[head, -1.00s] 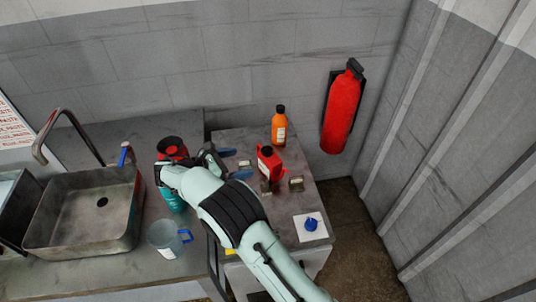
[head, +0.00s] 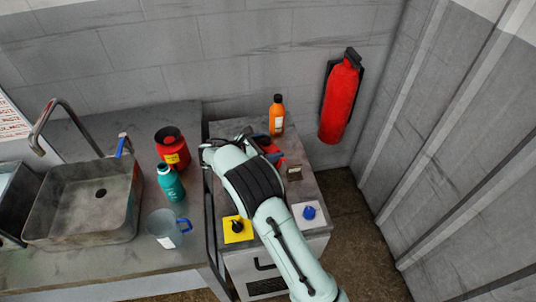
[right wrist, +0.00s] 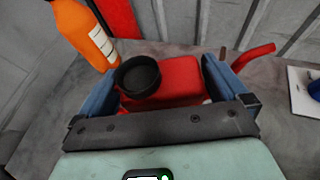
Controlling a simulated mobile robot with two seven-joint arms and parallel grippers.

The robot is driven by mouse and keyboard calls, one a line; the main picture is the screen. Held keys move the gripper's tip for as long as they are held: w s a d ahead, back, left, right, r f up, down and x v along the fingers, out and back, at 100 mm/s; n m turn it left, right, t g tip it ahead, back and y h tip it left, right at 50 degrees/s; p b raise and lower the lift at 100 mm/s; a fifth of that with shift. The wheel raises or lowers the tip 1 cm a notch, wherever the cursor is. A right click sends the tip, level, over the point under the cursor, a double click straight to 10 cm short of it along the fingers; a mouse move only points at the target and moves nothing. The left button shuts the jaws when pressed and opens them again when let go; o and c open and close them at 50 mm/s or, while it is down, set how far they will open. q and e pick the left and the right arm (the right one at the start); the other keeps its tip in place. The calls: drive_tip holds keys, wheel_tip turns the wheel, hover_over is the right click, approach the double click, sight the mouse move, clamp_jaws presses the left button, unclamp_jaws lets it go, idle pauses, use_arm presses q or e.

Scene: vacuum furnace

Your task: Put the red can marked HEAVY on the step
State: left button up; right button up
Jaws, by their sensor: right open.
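A red can with a black cap (right wrist: 182,72) stands on the low cabinet top; in the head view (head: 271,149) my right arm mostly hides it. Its marking cannot be read. My right gripper (right wrist: 160,88) is open, its blue fingers on either side of the can in the right wrist view; whether they touch it cannot be told. Another red container (head: 171,150), with a wide dark mouth and a yellow label, stands on the sink counter; its lettering is too small to read. I cannot pick out a step for certain. My left gripper is not in view.
An orange bottle (head: 277,115) stands behind the red can. A teal bottle (head: 170,184) and a clear jug (head: 164,229) stand on the counter by the sink (head: 82,205). A small block (head: 294,172), yellow pad (head: 237,230) and white pad (head: 309,214) are on the cabinet top.

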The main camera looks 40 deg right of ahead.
drive_tip(key=shift+d+f, duration=0.15)
drive_tip(key=shift+d, duration=0.1)
drive_tip(key=c, duration=0.8)
